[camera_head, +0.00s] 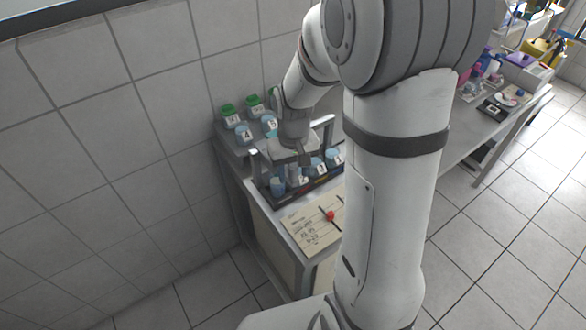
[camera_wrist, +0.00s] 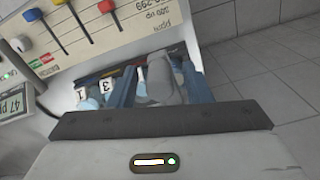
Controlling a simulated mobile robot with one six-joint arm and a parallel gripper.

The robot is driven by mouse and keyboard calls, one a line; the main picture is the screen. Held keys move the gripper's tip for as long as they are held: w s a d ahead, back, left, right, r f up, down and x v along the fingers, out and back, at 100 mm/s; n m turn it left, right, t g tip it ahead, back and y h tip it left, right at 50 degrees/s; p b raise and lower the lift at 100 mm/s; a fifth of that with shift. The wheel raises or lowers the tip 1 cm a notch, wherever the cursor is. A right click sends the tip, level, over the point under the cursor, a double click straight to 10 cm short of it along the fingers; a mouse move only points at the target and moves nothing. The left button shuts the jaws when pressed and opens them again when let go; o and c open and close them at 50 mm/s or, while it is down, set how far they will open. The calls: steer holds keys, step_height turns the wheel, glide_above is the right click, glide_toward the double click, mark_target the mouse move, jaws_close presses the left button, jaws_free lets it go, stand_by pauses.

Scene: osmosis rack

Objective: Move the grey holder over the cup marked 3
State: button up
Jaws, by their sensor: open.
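My gripper (camera_head: 304,160) is over the left part of the front row of cups, pointing down and open. In the head view, the cup marked 3 (camera_head: 318,168) stands in this row, right of my gripper, between a cup further right (camera_head: 336,157) and a partly hidden one (camera_head: 303,178). In the wrist view, the 3 label (camera_wrist: 105,87) shows beside the 1 label (camera_wrist: 81,97). A grey piece, seemingly the grey holder (camera_wrist: 160,82), sits in front of my gripper between blue parts. My arm hides much of it in the head view; contact cannot be told.
A cup marked 4 (camera_head: 244,134) and green-capped bottles (camera_head: 228,112) stand on the shelf behind. A panel with a red knob (camera_head: 330,215) lies in front. A tiled wall is close on the left. A cluttered bench (camera_head: 500,110) stands at the right.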

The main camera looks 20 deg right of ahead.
jaws_close()
steer(key=shift+w, duration=0.1)
stand_by(0.4)
